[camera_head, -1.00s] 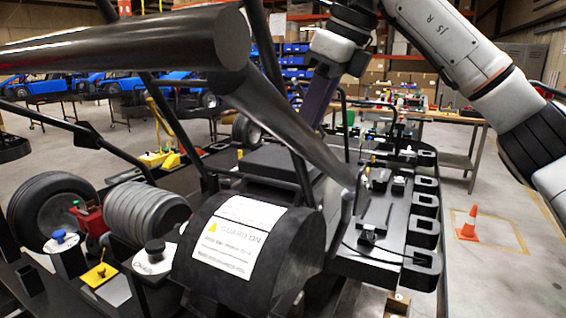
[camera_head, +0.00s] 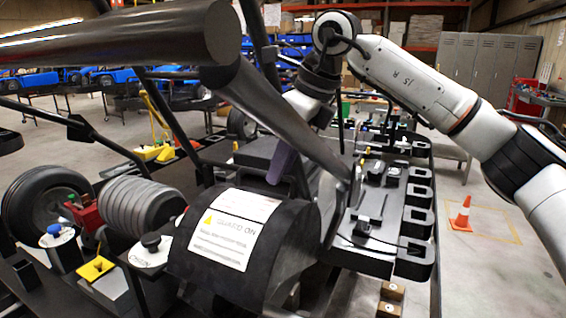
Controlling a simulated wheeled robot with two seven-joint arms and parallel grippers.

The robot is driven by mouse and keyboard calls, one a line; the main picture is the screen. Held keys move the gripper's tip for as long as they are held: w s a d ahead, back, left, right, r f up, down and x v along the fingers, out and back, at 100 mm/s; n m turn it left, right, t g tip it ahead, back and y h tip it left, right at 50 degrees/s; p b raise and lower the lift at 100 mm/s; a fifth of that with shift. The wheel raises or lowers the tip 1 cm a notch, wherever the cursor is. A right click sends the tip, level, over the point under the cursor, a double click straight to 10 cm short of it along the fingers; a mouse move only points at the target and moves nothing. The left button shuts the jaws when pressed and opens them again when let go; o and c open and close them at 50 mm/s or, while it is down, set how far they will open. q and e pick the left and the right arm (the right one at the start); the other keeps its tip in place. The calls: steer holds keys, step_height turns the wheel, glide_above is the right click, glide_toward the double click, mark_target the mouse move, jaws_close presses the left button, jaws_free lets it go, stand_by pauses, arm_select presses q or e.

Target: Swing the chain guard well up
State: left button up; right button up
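The chain guard (camera_head: 190,262) is a black curved cover with a white and yellow warning label (camera_head: 228,238), low in the middle of the head view. It sits down over the area beside the ribbed grey cylinder. My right gripper (camera_head: 282,168) points down just behind the guard, beyond a thick black frame tube that crosses in front of it. One dull purple finger shows; the other parts of the fingers are hidden by the tube, so its opening and any contact with the guard cannot be told. My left gripper is not in view.
Black kart tubes (camera_head: 120,35) cross the upper left and middle. A ribbed grey cylinder (camera_head: 140,205) and a wheel (camera_head: 48,205) lie to the left. Black trays (camera_head: 415,220) line the right side. An orange cone (camera_head: 462,212) stands on open floor at right.

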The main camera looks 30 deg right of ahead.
jaws_close()
steer(key=shift+d, duration=0.1)
steer(key=shift+w+d+r, duration=0.2)
steer(key=shift+w+d, duration=0.15)
steer(key=w+d+f, duration=0.2)
steer(key=w+d, duration=0.7)
steer(key=d, duration=0.3)
steer(key=shift+w, duration=0.15)
stand_by(0.3)
jaws_free()
